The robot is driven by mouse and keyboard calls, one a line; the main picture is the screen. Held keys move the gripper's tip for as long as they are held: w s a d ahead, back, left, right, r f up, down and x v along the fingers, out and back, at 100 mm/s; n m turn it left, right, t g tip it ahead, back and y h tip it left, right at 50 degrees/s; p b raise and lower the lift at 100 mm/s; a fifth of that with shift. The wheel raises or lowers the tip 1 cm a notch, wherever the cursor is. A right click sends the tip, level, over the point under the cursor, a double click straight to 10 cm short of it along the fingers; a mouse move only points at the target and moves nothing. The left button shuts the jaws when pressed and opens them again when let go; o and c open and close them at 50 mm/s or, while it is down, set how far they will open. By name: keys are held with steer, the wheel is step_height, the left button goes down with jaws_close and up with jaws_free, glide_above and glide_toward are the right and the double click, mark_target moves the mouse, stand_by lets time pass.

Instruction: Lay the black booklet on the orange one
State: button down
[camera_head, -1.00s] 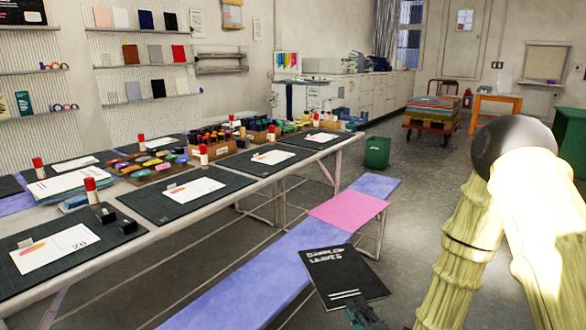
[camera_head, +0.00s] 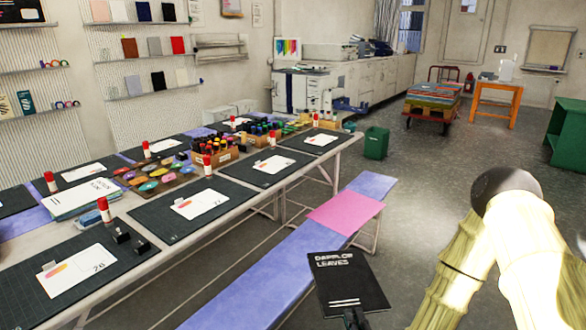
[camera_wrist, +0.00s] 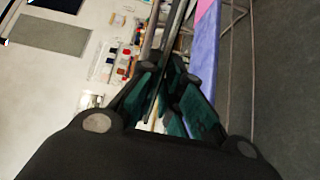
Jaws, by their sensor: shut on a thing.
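The black booklet (camera_head: 346,285), with white lettering, is in the lower middle of the head view. My gripper (camera_head: 354,319) is shut on its near edge and holds it up in front of the blue bench. In the wrist view the green fingers (camera_wrist: 168,95) are closed together, with the booklet apparently edge-on between them. I cannot make out an orange booklet in either view.
A long table (camera_head: 222,212) with dark cutting mats, white cards, glue sticks and marker boxes runs along the left. A blue bench (camera_head: 250,290) with a pink sheet (camera_head: 345,212) stands beside it.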

steer(key=s+d+r+m+h+p, duration=0.1)
steer(key=s+r+h+p, duration=0.1)
steer(key=r+p, duration=0.3)
steer(key=shift+s+d+h+p, duration=0.25)
steer(key=shift+s+p, duration=0.65)
steer(key=shift+p, duration=1.35)
